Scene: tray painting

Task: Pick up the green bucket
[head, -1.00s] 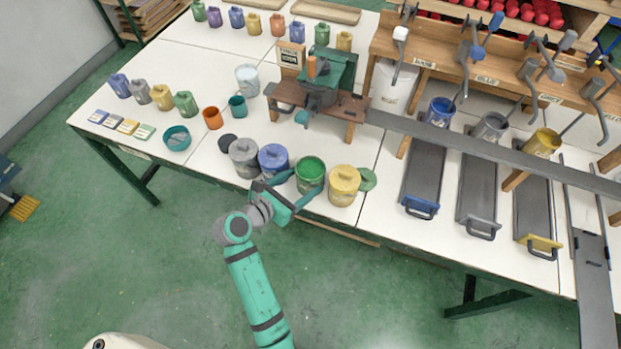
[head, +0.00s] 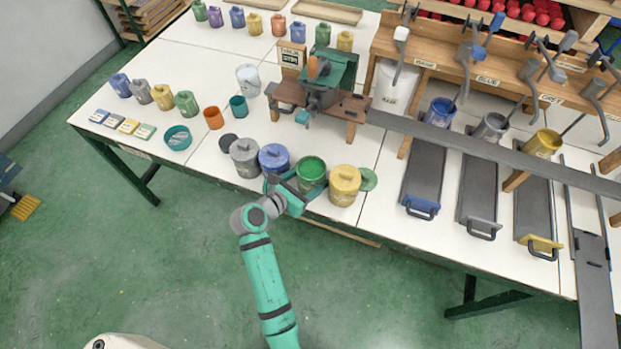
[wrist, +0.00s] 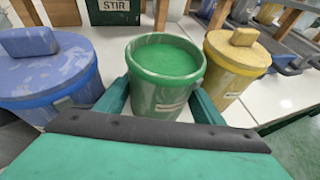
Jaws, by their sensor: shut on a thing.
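The green bucket (head: 311,174) is open-topped and full of green paint. It stands upright on the white table near its front edge, between the blue and yellow lidded buckets. In the wrist view the green bucket (wrist: 166,80) is in the middle, with a white label on its front. My gripper (head: 308,188) reaches in from the front. Its teal fingers (wrist: 160,100) lie on either side of the bucket and are shut on it. The fingertips are hidden behind the bucket's sides. The bucket appears to rest on the table.
A blue lidded bucket (head: 273,158) stands close on the left and a yellow lidded bucket (head: 344,184) close on the right. A grey lidded bucket (head: 244,156) stands farther left. A stirring stand (head: 322,85) is behind. A green lid (head: 369,179) lies right of the yellow bucket.

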